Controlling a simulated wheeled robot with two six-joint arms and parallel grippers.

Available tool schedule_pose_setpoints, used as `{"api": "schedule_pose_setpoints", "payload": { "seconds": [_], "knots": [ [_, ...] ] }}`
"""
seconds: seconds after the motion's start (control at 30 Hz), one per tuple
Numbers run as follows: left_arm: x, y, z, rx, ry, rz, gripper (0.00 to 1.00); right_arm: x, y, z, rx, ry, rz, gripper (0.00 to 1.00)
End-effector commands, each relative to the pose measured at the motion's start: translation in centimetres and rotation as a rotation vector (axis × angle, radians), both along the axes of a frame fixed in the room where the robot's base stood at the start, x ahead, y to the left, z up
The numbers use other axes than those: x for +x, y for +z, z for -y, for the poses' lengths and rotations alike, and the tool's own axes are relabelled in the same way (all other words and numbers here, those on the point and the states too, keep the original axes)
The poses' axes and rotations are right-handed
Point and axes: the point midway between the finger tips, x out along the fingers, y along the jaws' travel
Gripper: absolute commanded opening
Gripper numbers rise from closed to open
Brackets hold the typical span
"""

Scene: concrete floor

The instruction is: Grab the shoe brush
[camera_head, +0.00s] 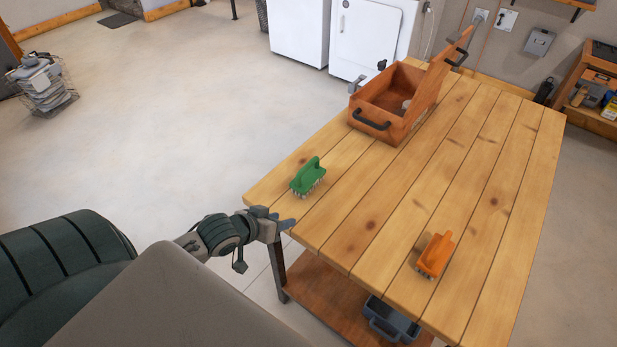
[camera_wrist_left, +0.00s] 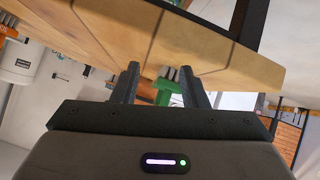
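A green brush (camera_head: 307,178) with bristles down stands near the left edge of the wooden table (camera_head: 330,228). An orange brush (camera_head: 436,255) stands nearer on the same table, towards the right. My left gripper (camera_head: 286,221) is at the table's left corner, beside the edge and apart from the green brush. In the left wrist view, the two fingers of the left gripper (camera_wrist_left: 159,72) are spread with nothing held. The green brush (camera_wrist_left: 177,93) shows beyond them, partly hidden by the right finger. My right gripper is not in view.
An open wooden toolbox (camera_head: 360,112) with its lid raised stands at the table's far end. A dark bin (camera_head: 391,322) sits on the lower shelf. The tabletop between the brushes is clear. A wire basket (camera_head: 48,88) stands on the floor at far left.

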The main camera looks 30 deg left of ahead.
Motion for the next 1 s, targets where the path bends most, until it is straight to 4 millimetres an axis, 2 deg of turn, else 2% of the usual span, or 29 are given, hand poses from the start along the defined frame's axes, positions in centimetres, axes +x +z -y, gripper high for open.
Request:
{"api": "schedule_pose_setpoints", "payload": {
  "seconds": [0.2, 0.4, 0.67, 0.8, 1.0],
  "knots": [
    [4.4, 3.5, -3.6, -0.187, 0.019, 0.16, 0.4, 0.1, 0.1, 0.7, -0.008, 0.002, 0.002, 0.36],
    [6.5, 5.9, -5.5, -0.309, 0.026, 0.242, 0.4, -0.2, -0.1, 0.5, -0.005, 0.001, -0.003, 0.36],
    [9.4, 4.9, -4.8, -0.33, 0.029, 0.256, 0.4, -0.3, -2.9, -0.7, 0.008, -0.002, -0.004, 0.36],
    [10.9, 4.7, -4.4, -0.328, 0.032, 0.255, 0.4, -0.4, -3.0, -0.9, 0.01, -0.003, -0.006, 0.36],
    [11.8, 4.6, -4.1, -0.325, 0.027, 0.251, 0.4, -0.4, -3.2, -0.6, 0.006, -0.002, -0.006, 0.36]
  ]
}}
